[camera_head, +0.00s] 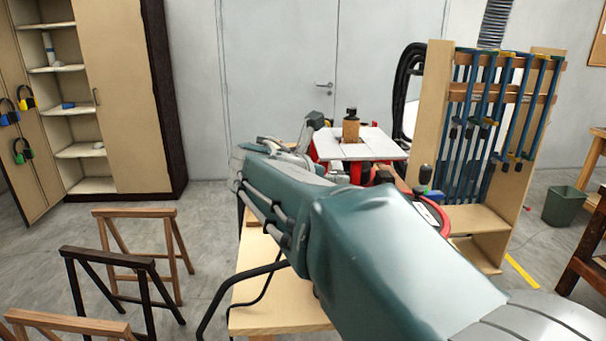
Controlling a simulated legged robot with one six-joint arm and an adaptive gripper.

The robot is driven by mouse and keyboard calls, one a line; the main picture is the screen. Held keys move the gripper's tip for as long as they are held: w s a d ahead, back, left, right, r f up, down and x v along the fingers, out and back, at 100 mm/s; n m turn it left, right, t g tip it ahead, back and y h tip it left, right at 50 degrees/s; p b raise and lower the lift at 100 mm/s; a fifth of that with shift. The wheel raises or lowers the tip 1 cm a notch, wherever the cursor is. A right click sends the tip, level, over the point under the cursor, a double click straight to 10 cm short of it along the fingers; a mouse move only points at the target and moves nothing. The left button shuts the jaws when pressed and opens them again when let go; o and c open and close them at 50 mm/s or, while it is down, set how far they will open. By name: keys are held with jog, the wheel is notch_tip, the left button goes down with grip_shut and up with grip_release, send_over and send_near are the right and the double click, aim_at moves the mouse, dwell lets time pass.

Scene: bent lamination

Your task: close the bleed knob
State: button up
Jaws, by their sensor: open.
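My teal arm (390,250) reaches from the lower right to the middle of the view and covers much of the bench. Light grey parts (290,153) show beyond its far end, but I cannot make out gripper fingers. A black knob-like part (426,174) stands upright just right of the arm, above a red curved part (443,222). I cannot tell whether it is the bleed knob or how far it is turned. No contact between my gripper and any knob is visible.
A pale wooden bench (280,300) lies under my arm. A red machine with a white top (375,143) stands behind it. A clamp rack (432,110) is at right. Wooden trestles (135,245) stand at left, before an open cabinet (120,90). A dark cable loops beside the bench.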

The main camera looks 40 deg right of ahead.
aim_at(341, 172)
jog(key=d, duration=0.3)
jog(key=shift+s+d+f, duration=0.15)
jog(key=shift+s+d, duration=0.1)
jog(key=c, duration=0.8)
jog(key=shift+w+d, duration=0.1)
jog(key=shift+d, duration=0.1)
grip_shut()
jog(key=shift+a, duration=1.05)
jog(key=shift+m+g, duration=0.3)
jog(key=m+g, duration=0.2)
jog(key=g, duration=0.1)
jog(key=m+g, duration=0.3)
jog(key=shift+d, duration=0.2)
jog(key=m+g+y, duration=0.1)
jog(key=m+g, duration=0.1)
jog(key=m+g+y, duration=0.1)
jog(key=m+g, duration=0.2)
jog(key=shift+y, duration=0.4)
jog(key=shift+m+g, duration=0.3)
jog(key=shift+g, duration=0.1)
